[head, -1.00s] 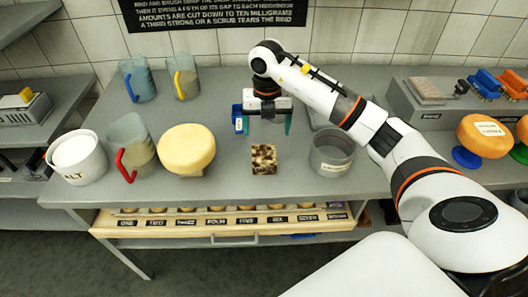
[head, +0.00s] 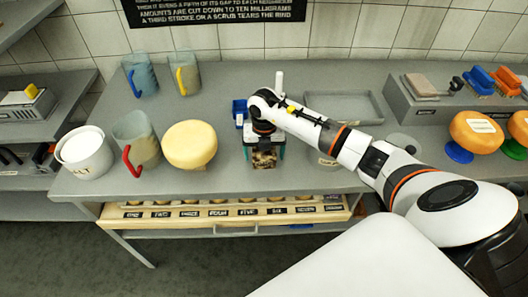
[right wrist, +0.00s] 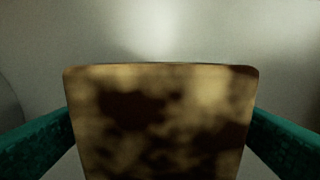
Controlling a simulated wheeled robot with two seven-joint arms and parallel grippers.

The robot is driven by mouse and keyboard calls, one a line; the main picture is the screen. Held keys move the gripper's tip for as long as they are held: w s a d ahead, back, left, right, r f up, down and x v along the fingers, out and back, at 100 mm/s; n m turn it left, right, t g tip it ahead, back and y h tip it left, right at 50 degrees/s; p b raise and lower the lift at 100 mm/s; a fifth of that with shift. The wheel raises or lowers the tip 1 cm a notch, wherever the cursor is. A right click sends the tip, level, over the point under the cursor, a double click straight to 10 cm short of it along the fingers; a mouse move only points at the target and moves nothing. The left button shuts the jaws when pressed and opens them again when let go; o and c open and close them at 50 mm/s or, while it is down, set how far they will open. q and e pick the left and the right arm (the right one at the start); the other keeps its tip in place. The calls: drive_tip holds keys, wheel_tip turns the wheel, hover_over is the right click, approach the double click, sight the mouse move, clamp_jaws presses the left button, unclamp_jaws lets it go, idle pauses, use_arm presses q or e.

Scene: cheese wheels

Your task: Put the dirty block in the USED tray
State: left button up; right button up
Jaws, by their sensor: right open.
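The dirty block (head: 264,160), tan with dark brown blotches, sits on the grey worktable near its front edge. My right gripper (head: 264,154) points down over it and partly hides it. In the right wrist view the block (right wrist: 160,125) stands between the two green fingers, with the jaws open; I cannot tell whether either finger touches it. A shallow grey tray (head: 367,120) lies behind my right arm; no USED label is readable on it. My left gripper is not in view.
A blue container (head: 239,113) stands just behind my right gripper. A pale cheese wheel (head: 190,145) and a red-handled jug (head: 137,140) stand to the left. A metal pot (head: 328,168) is mostly hidden under my right arm. Orange cheeses (head: 475,133) stand at right.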

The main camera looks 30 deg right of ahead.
drive_tip(key=shift+c, duration=0.3)
drive_tip(key=shift+r, duration=0.1)
drive_tip(key=c, duration=1.2)
